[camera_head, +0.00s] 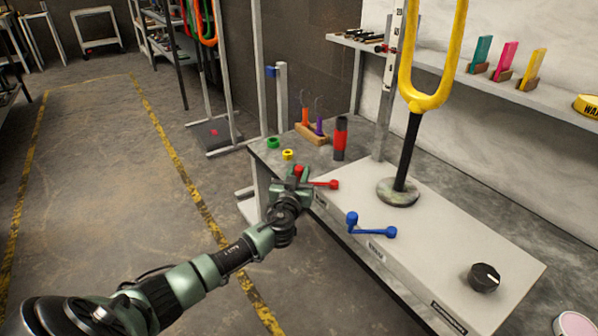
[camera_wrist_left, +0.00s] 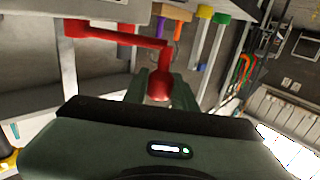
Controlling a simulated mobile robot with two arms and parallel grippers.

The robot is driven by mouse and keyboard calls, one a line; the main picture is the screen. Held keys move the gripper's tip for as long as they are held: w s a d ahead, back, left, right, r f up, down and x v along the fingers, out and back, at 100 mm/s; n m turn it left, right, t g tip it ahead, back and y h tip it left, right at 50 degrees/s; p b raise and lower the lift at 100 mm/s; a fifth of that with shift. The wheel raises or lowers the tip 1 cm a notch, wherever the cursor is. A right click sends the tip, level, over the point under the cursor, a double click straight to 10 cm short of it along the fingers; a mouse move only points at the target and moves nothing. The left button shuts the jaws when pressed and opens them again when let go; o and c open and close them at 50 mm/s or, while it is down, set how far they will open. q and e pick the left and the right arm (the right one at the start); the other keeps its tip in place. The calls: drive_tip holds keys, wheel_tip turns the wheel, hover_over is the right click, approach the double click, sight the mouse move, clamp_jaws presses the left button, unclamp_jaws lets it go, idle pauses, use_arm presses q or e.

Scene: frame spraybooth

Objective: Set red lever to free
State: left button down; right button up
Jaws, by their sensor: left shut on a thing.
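The red lever (camera_head: 322,184) sits at the far left end of the white control box (camera_head: 440,240). My left gripper (camera_head: 297,176) is at the lever's ball-ended tip and shut on it. In the left wrist view the red lever (camera_wrist_left: 120,36) runs across the top, and its knob end lies between the fingers of my left gripper (camera_wrist_left: 160,88). The lever's label is mostly hidden by my arm. My right gripper is not in view.
A blue lever (camera_head: 372,229) and a black knob (camera_head: 484,277) are on the same box. A yellow loop on a black post (camera_head: 407,150) stands behind. A red and black cylinder (camera_head: 340,138) and small green and yellow rings (camera_head: 288,154) are on the bench. Floor at left is clear.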

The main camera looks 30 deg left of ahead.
sight(300, 176)
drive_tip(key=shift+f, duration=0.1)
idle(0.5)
